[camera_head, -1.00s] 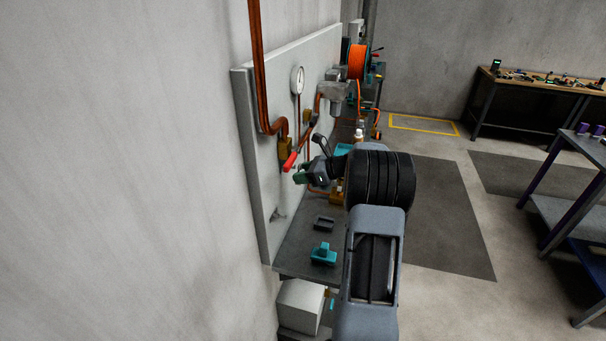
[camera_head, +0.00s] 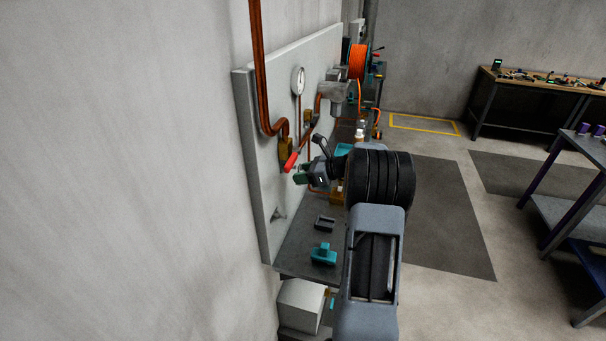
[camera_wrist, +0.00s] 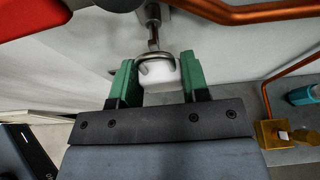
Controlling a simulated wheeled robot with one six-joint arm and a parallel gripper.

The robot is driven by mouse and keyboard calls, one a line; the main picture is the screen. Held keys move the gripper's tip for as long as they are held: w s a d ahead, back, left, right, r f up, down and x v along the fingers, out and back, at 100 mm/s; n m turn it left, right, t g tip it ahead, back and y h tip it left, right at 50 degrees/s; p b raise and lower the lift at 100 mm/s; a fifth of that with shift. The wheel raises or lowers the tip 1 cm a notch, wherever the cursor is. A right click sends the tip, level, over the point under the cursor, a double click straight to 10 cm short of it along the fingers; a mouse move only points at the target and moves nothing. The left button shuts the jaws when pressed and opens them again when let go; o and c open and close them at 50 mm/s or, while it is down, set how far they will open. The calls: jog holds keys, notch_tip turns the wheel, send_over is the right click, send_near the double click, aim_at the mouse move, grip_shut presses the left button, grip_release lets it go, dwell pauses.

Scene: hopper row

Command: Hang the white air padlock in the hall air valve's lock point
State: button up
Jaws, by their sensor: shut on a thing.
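The white air padlock (camera_wrist: 160,74) is held between the green fingers of my gripper (camera_wrist: 158,64) in the wrist view, its metal shackle upward. A grey metal lock point (camera_wrist: 152,22) hangs just above it, and its lower end overlaps the shackle. I cannot tell whether the shackle passes through it. The hall air valve's red handle (camera_wrist: 28,14) is at the upper left; in the head view the red handle (camera_head: 291,161) slants below a brass fitting (camera_head: 285,148). In the head view my gripper (camera_head: 301,174) is just right of the handle, and the padlock is hidden.
A copper pipe (camera_wrist: 240,14) crosses above the gripper in the wrist view. The grey panel (camera_head: 256,150) stands close on the left. A bench (camera_head: 300,252) below holds a teal block (camera_head: 323,254) and a dark tray (camera_head: 324,223). Open floor lies right of my arm.

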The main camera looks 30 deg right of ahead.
jog(key=shift+w+a, duration=0.1)
jog(key=shift+w+a, duration=0.85)
jog(key=shift+w, duration=0.1)
jog(key=shift+f, duration=0.4)
dwell(0.6)
jog(key=o, duration=1)
jog(key=shift+o, duration=0.2)
jog(key=b+v, duration=0.2)
jog(key=v, duration=1.2)
jog(key=shift+b, duration=0.3)
jog(key=shift+w, duration=0.1)
